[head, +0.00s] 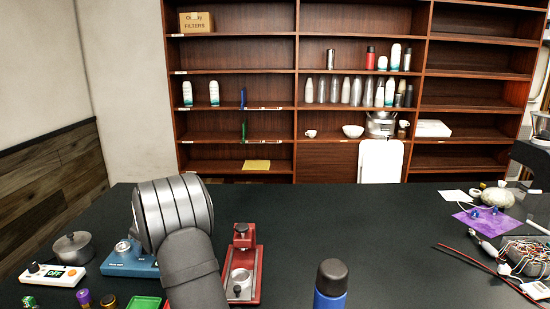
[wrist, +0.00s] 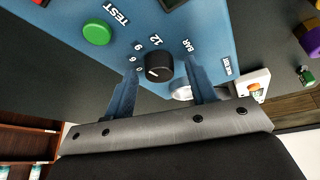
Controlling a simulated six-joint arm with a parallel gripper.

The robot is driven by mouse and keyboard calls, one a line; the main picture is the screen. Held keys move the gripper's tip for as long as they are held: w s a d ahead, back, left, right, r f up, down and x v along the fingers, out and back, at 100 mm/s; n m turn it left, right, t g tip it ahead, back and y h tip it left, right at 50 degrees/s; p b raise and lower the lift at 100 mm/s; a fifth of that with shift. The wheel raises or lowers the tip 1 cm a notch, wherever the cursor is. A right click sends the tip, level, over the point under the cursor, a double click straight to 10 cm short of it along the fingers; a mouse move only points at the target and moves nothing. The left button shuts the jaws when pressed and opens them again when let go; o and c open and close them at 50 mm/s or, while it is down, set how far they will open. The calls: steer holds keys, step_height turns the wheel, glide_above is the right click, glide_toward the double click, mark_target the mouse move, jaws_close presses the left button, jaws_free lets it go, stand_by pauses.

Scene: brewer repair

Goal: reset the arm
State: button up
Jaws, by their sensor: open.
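My gripper (wrist: 163,72) shows in the wrist view, open, with its two blue fingers on either side of a black knob (wrist: 159,66). A gap shows on both sides of the knob, and I cannot tell how far the fingertips are from the panel. The knob sits on a blue device (wrist: 200,22) with a scale marked 6, 9, 12 and BAR and a green TEST button (wrist: 96,32). In the head view my grey arm reaches over the table's left side and covers part of the blue device (head: 122,262); my fingers are hidden there.
A pot (head: 74,248) and a white OFF switch box (head: 52,277) are left. Wires (head: 522,252) clutter the right edge. The table's middle (head: 370,225) is clear.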

steer(key=shift+w+d+n+g, duration=0.1)
steer(key=shift+n+g, duration=0.5)
steer(key=shift+n, duration=0.9)
steer(key=shift+w+n+g, duration=0.1)
steer(key=shift+n+g, duration=0.5)
steer(key=shift+n, duration=0.9)
